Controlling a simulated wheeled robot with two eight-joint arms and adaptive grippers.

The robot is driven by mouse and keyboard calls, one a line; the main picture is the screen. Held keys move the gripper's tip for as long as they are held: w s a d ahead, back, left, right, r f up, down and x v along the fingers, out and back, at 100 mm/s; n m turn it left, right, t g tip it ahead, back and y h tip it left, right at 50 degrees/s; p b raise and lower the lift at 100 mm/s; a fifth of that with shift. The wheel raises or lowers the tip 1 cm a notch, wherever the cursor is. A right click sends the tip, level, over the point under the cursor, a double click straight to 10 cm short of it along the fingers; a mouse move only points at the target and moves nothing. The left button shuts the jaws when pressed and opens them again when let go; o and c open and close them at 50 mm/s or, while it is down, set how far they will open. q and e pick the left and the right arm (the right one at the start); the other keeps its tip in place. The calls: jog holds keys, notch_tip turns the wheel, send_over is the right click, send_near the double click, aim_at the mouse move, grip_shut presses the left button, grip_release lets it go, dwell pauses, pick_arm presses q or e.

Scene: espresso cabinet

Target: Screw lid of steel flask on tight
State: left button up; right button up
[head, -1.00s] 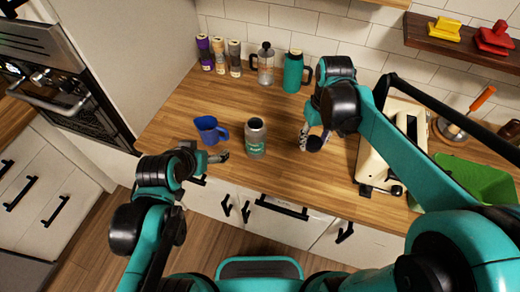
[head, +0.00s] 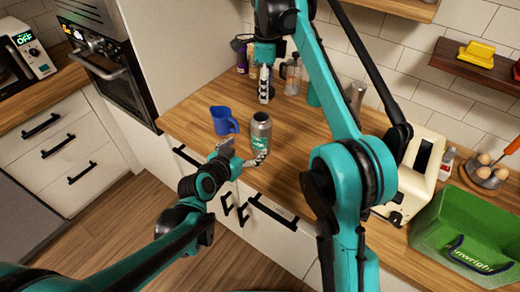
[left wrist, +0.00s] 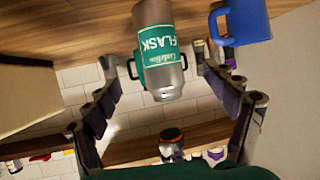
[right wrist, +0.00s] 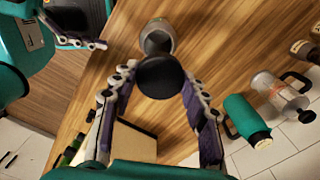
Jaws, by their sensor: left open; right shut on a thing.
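The steel flask (head: 260,134), grey with a teal label, stands upright and open near the counter's front edge. It also shows in the left wrist view (left wrist: 152,18). My left gripper (head: 243,153) is open at the flask, a finger on either side; I cannot tell whether they touch it. My right gripper (right wrist: 160,74) is shut on the dark round lid (right wrist: 161,80). In the right wrist view the flask (right wrist: 158,29) shows beyond the lid, partly covered by it. In the head view the right gripper (head: 265,88) is above and behind the flask; the lid is not clear there.
A blue mug (head: 222,121) stands close left of the flask. A French press (head: 291,75) and a teal bottle (right wrist: 245,119) stand at the back. A cream toaster (head: 416,174) and a green crate (head: 465,228) are on the right. My right arm crosses above the counter.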

pick_arm(q)
jog(key=shift+s+d+f, duration=0.1)
jog(key=shift+f, duration=0.15)
pick_arm(e)
jog(key=shift+s+a+r+m, duration=0.1)
jog(key=shift+s+a+m, duration=0.1)
jog(key=shift+a+m, duration=0.45)
pick_arm(q)
jog(key=x, duration=1.2)
jog(key=shift+r, duration=0.1)
jog(key=c, duration=1.8)
pick_arm(e)
send_over(262, 120)
jog(key=shift+f, duration=2.55)
jog(key=shift+f, duration=0.85)
jog(key=shift+f, duration=0.6)
